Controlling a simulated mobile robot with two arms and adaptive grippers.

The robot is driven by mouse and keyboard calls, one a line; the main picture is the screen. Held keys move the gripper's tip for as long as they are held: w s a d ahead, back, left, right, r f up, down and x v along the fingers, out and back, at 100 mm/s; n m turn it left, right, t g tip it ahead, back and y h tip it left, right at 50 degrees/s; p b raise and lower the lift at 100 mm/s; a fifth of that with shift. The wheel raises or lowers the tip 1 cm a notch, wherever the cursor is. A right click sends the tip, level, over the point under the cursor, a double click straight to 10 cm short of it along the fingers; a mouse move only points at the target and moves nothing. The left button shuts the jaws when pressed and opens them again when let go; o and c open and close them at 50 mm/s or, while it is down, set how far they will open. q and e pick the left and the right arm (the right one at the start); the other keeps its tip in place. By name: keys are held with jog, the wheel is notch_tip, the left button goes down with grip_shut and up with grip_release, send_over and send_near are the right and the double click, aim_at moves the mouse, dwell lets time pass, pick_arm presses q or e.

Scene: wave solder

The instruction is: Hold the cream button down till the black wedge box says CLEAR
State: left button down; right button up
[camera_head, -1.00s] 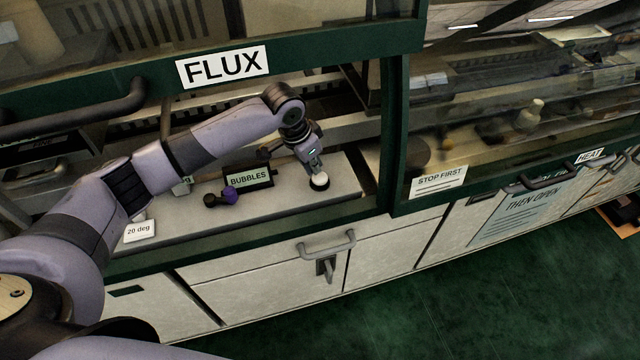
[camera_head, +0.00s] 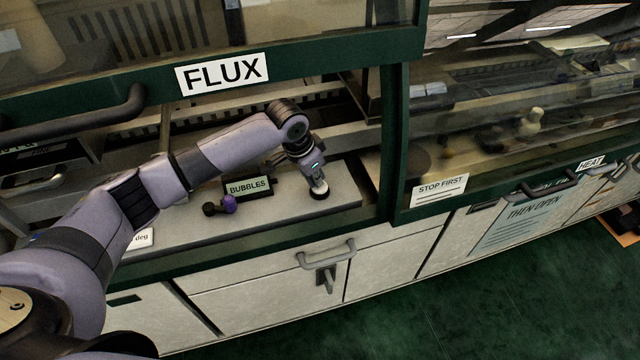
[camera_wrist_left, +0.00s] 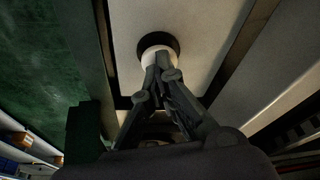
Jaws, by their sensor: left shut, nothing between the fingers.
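The cream button (camera_head: 321,194) sits in a dark round base on the pale shelf under the FLUX sign. It also shows in the left wrist view (camera_wrist_left: 151,54) with a black ring around it. My left gripper (camera_head: 318,185) is shut and empty, pointing down, with its fingertips at the button's top and seemingly touching it. The fingertips cover part of the cap, and how deep it is pressed I cannot tell. The black wedge box (camera_head: 249,188) stands left of the button, and its screen reads BUBBLES. My right gripper is out of view.
A small purple and dark knob (camera_head: 228,204) lies in front of the wedge box. A "20 deg" card, now partly covered by my arm, is at the left (camera_head: 141,239). The green frame post (camera_head: 394,140) stands right of the shelf, and the green hood edge (camera_head: 320,54) runs above.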

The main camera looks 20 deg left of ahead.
aim_at(316, 187)
pick_arm(q)
jog(key=shift+f, duration=0.4)
dwell(0.5)
jog(key=shift+f, duration=0.15)
dwell(3.0)
notch_tip(316, 187, up, 6)
jog(key=p, duration=0.7)
